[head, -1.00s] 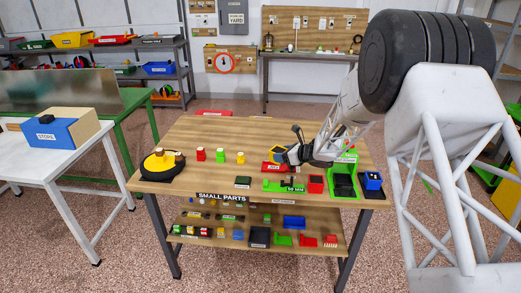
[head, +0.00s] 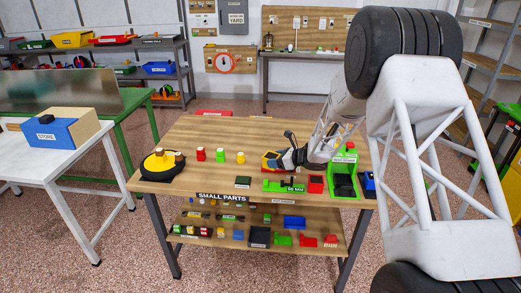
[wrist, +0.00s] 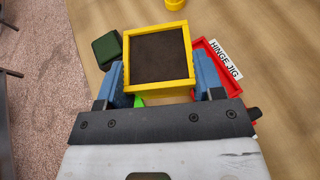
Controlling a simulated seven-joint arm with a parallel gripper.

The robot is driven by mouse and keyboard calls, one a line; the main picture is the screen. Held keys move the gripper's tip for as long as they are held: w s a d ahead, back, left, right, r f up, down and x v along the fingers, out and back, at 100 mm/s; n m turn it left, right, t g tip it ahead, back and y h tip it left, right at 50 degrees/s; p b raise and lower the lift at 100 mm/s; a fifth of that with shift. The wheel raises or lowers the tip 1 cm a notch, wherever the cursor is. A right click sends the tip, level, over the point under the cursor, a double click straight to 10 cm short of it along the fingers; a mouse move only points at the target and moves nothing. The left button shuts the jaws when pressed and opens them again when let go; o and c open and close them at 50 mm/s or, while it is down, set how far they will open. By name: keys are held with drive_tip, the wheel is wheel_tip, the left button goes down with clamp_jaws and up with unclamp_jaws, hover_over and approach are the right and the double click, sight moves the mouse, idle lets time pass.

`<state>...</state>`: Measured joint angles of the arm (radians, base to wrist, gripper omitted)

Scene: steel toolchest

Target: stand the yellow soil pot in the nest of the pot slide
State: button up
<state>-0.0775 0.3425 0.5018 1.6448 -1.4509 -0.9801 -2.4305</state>
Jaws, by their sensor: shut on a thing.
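The yellow soil pot (wrist: 186,28) is a square yellow box filled with dark soil. My gripper (wrist: 160,82) is shut on it, with blue fingers on its two sides. In the head view my gripper (head: 276,160) holds the pot above the table near the red hinge jig (wrist: 205,47). A green fixture with an "MM" label (head: 272,186) lies just in front of it on the table. A bit of green shows under the pot in the wrist view. I cannot tell for certain which fixture is the pot slide, and its nest is not clearly visible.
A dark green block (wrist: 107,48) lies beside the pot. A red box (head: 315,185) and a green bin (head: 345,190) stand to the right. Red, green and yellow pieces (head: 220,156) stand at the left.

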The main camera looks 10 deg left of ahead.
drive_tip(key=shift+w, duration=0.15)
drive_tip(key=shift+w+a+f, duration=0.25)
drive_tip(key=shift+w+a, duration=0.4)
drive_tip(key=shift+w, duration=1.9)
drive_tip(key=shift+w+a+f, duration=0.2)
drive_tip(key=shift+w+a, duration=0.4)
drive_tip(key=shift+w, duration=1.95)
drive_tip(key=shift+w+a+f, duration=0.25)
drive_tip(key=shift+w+a, duration=0.4)
drive_tip(key=shift+w, duration=1.9)
drive_tip(key=shift+f, duration=0.1)
drive_tip(key=shift+f, duration=1.65)
drive_tip(key=shift+f, duration=0.15)
drive_tip(key=o, duration=1.1)
